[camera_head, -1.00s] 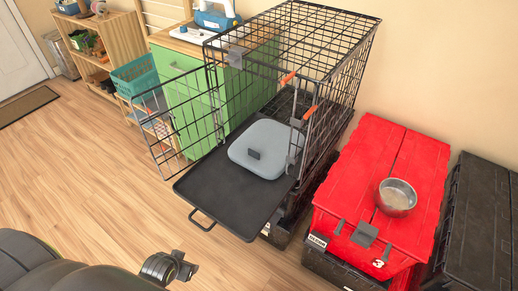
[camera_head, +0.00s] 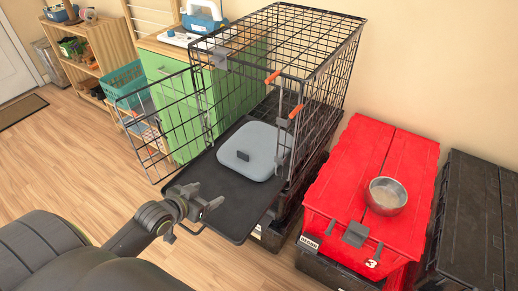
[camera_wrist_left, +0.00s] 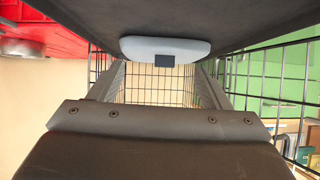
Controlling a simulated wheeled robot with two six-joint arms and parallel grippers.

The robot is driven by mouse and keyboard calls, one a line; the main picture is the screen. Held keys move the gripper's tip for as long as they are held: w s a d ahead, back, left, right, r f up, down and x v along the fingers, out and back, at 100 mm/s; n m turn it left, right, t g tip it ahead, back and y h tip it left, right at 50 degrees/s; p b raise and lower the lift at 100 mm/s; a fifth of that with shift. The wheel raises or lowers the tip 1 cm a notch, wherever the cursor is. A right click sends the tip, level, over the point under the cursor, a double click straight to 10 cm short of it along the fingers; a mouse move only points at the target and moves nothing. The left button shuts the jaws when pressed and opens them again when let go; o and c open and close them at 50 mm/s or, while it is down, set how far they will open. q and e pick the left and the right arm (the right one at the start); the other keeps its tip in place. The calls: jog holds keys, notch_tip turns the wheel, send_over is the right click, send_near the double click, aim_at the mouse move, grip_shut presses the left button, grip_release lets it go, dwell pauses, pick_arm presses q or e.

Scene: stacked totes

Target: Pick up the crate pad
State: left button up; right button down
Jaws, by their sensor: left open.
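The crate pad (camera_head: 257,148) is a light grey-blue rounded cushion with a small dark tab on its near edge. It lies on the black pull-out tray (camera_head: 232,207), which sticks out of the open wire crate (camera_head: 285,45). In the left wrist view the pad (camera_wrist_left: 140,48) shows edge-on at the top middle, against the dark tray (camera_wrist_left: 230,18). My left gripper (camera_head: 205,203) is open and empty at the tray's near left corner, apart from the pad. Its two fingers frame the lower middle of the wrist view.
The crate's door (camera_head: 150,125) stands swung open to the left. A red tote (camera_head: 335,185) with a metal bowl (camera_head: 386,197) stands at right, beside a black tote (camera_head: 480,225). A green cabinet (camera_head: 170,95) is behind the door. The wooden floor at left is clear.

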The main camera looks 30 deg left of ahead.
pick_arm(q)
jog(key=w+a+r+t, duration=0.2)
jog(key=w+r, duration=0.1)
jog(key=w, duration=0.1)
jog(key=b, duration=0.2)
send_near(242, 155)
jog(key=shift+w+a+f+h, duration=0.15)
jog(key=shift+w+f, duration=0.2)
jog(key=shift+w, duration=0.25)
jog(key=shift+w+a+f+h, duration=0.15)
jog(key=shift+w+f, duration=0.2)
jog(key=shift+w, duration=0.25)
jog(key=shift+w+d+f, duration=0.1)
jog(key=shift+w+d, duration=0.05)
jog(key=shift+w, duration=0.4)
jog(key=x, duration=0.4)
jog(key=shift+w+d+b, duration=0.1)
jog(key=shift+b, duration=0.3)
pick_arm(e)
jog(key=shift+w+d+f, duration=0.1)
jog(key=shift+d+f, duration=0.05)
jog(key=shift+f, duration=0.4)
jog(key=shift+w+d+f, duration=0.1)
jog(key=shift+f, duration=0.4)
